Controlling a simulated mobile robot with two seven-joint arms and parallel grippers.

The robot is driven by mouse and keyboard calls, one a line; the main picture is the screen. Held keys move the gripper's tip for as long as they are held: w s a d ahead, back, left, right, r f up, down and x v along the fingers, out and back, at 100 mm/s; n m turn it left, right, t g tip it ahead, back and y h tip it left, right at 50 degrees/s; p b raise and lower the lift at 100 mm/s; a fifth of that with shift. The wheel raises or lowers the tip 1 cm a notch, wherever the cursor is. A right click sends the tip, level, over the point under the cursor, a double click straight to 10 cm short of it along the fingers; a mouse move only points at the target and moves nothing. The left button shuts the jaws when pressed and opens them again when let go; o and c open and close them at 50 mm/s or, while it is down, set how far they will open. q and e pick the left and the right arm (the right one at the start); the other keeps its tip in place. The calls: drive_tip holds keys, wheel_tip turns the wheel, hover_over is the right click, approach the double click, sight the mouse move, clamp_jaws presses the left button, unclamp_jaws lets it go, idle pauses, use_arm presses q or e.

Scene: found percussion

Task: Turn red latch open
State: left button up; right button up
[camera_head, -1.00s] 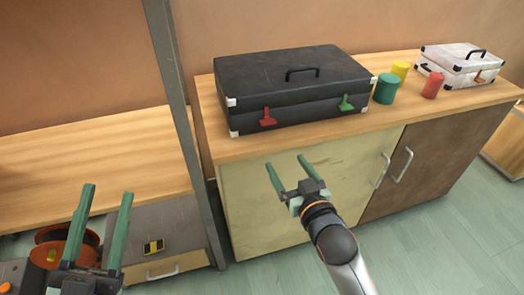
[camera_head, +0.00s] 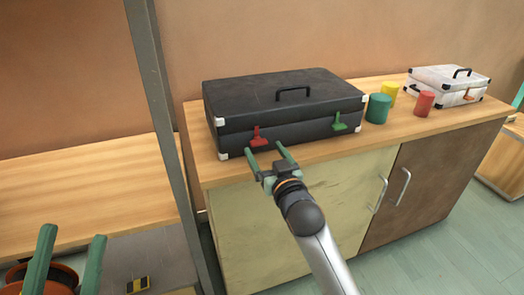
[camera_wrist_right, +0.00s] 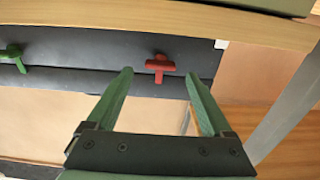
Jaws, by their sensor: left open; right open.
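A black suitcase (camera_head: 285,107) lies on the cabinet top, with a red latch (camera_head: 258,137) on its front at the left and a green latch (camera_head: 339,122) at the right. My right gripper (camera_head: 266,156) is open and empty in front of the suitcase, close below the red latch and apart from it. In the right wrist view the red latch (camera_wrist_right: 160,67) shows beyond the gap between the open fingertips (camera_wrist_right: 160,75), and the green latch (camera_wrist_right: 14,57) is at the left. My left gripper (camera_head: 72,245) is open at the lower left, far from the suitcase.
A green cylinder (camera_head: 378,108), a yellow cylinder (camera_head: 389,93) and a red cylinder (camera_head: 424,103) stand right of the suitcase. A white case (camera_head: 449,88) is farther right. A grey post (camera_head: 165,120) rises left of the cabinet. The wooden counter (camera_head: 75,200) at left is clear.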

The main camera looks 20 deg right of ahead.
sight(259, 142)
drive_tip(key=shift+w, duration=1.35)
clamp_jaws()
